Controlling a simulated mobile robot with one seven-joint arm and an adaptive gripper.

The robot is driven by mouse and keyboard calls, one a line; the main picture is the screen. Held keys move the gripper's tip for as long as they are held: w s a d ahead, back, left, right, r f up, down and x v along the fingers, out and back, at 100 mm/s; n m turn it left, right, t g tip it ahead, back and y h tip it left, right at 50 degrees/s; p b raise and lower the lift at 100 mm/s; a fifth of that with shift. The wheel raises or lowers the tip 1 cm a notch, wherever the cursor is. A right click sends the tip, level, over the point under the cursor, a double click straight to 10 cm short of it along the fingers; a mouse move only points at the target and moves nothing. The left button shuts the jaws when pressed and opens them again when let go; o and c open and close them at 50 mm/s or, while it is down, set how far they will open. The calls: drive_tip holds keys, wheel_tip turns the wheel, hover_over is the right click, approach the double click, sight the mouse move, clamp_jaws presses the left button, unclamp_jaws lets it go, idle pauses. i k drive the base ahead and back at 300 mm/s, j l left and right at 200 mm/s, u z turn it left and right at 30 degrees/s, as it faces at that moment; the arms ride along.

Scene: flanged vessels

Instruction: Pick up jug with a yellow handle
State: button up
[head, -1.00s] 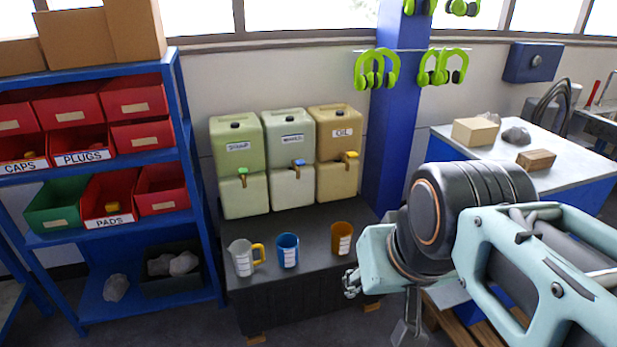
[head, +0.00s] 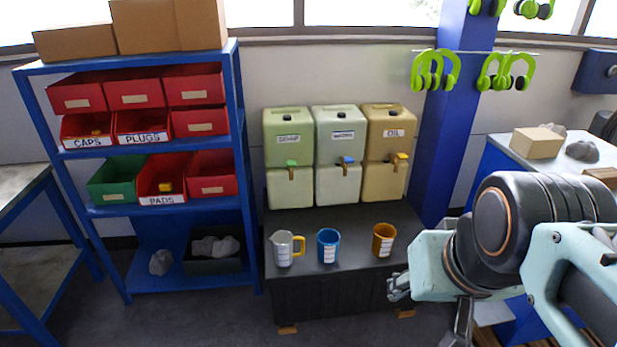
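The jug with a yellow handle (head: 283,249) is grey with a white label. It stands upright on the left part of a dark low bench (head: 337,258), its handle facing right. A blue cup (head: 328,246) and an orange-brown cup (head: 383,241) stand to its right, each with a white label. My gripper (head: 398,288) is at the bench's front right corner, to the right of and apart from the jug. It is small and partly hidden by my arm, so I cannot tell if its fingers are open.
Three drum-like dispensers with taps, one an oil container (head: 388,150), stand at the back of the bench. A blue shelf (head: 130,155) with red and green bins is at left. A blue post (head: 441,130) and a white-topped table (head: 500,150) are at right.

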sight(283, 240)
drive_tip(key=i+j, duration=0.2)
drive_tip(key=j, duration=0.15)
drive_tip(key=i+j, duration=0.2)
drive_tip(key=i+j+z, duration=0.1)
drive_tip(key=j, duration=0.35)
drive_tip(key=i, duration=0.1)
